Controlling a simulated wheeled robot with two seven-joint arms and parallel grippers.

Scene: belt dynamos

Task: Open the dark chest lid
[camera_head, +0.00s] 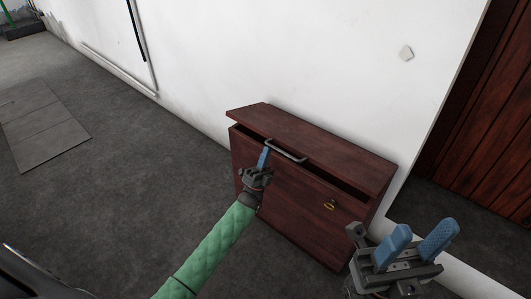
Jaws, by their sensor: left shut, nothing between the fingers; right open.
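The dark reddish-brown wooden chest (295,205) stands against the white wall. Its lid (335,155) is raised a little, with a narrow dark gap under its front edge. A metal bar handle (286,151) sits at the lid's front edge, and a small brass lock (330,204) is on the front face. My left gripper (264,158) is shut and empty, its blue fingertips just below and left of the handle, close to the gap. I cannot tell whether they touch the lid. My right gripper (418,243) is open and empty, in front of the chest's right end.
The white wall (260,60) runs right behind the chest. A dark red wooden door (490,120) is at the right. The grey floor (130,190) left of the chest is clear, with a flat grey panel (45,130) lying farther left.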

